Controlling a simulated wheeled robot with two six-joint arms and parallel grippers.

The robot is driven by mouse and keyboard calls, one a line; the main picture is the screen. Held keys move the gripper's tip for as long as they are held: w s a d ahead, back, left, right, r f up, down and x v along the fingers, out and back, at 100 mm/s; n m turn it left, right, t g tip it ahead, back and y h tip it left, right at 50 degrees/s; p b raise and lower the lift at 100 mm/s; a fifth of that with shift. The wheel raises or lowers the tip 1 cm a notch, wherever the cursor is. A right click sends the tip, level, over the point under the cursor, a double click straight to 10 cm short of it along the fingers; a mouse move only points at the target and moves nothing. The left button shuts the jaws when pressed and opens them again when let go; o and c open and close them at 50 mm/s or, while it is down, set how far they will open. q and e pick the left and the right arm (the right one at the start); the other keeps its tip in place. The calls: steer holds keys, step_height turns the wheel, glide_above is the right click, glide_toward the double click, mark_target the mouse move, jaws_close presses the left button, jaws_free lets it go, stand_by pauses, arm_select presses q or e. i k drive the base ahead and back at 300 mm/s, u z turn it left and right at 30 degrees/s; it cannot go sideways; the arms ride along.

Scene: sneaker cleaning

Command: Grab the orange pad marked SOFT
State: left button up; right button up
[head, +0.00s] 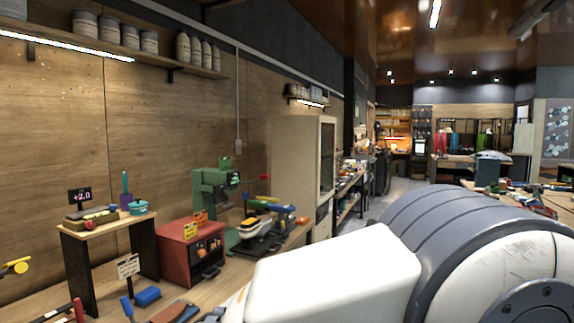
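I cannot make out the word SOFT on anything in the head view. A small orange piece (201,217) shows on top of the red cabinet (178,254), beside a yellow piece (190,231); both are too small to read, and I cannot tell whether either is a pad. A blue block (147,296) lies on the bench in front of the cabinet. A large white and grey body, which looks like part of my own arm, fills the lower right. Neither of my grippers shows.
A small raised stand (108,228) at left holds brushes and a teal pot (139,207). A green machine (213,195) and a sneaker (258,230) stand behind the cabinet. A small sign (128,266) and brushes crowd the near bench.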

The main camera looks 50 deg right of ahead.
mark_target(303, 221)
steer(key=u, duration=0.65)
steer(key=k, duration=0.15)
steer(key=z, duration=2.05)
steer(key=i, duration=1.35)
steer(key=u, duration=0.4)
steer(key=k, duration=0.6)
steer(key=z, duration=0.65)
steer(key=i, duration=0.65)
steer(key=z, duration=0.8)
steer(key=i, duration=2.05)
steer(key=u, duration=0.85)
